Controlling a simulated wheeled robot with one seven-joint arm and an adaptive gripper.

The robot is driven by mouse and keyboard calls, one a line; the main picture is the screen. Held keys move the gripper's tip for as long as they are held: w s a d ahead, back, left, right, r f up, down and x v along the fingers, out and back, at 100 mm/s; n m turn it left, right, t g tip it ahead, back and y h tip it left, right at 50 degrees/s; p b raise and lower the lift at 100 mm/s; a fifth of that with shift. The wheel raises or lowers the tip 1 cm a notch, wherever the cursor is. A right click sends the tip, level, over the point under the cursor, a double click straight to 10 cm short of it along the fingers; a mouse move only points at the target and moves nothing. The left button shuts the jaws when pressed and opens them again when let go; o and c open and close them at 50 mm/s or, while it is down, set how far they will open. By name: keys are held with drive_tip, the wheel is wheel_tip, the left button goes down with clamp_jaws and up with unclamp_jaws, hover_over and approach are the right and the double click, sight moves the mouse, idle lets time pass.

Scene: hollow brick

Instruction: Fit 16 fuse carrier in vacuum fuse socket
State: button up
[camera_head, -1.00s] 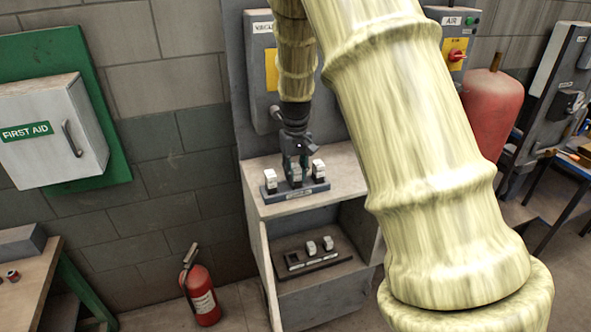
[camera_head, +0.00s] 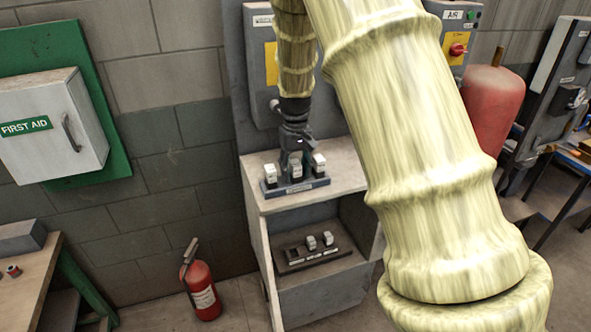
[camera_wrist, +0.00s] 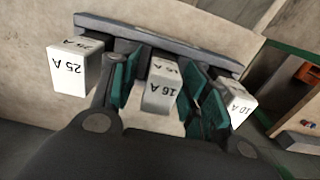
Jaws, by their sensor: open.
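The white fuse carrier marked 16 A (camera_wrist: 160,88) stands in the middle of a grey rack, between the carriers marked 25 A (camera_wrist: 75,68) and 10 A (camera_wrist: 232,97). My gripper (camera_wrist: 160,92) is open, its green-padded fingers on either side of the 16 A carrier with gaps showing. In the head view my gripper (camera_head: 294,165) points down over the rack (camera_head: 297,189) on the upper shelf. A dark socket tray (camera_head: 312,258) sits on the lower shelf, with two white carriers (camera_head: 319,241) in it and an empty slot at left. Its labels are too small to read.
A grey control box (camera_head: 258,70) stands on the panel behind my gripper. The upper shelf (camera_head: 345,175) is above the lower tray and has free room at right. A fire extinguisher (camera_head: 202,288) stands on the floor at left.

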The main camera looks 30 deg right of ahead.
sight(295, 163)
drive_tip(key=shift+f, duration=0.1)
wheel_tip(295, 163, up, 11)
drive_tip(key=b, duration=0.4)
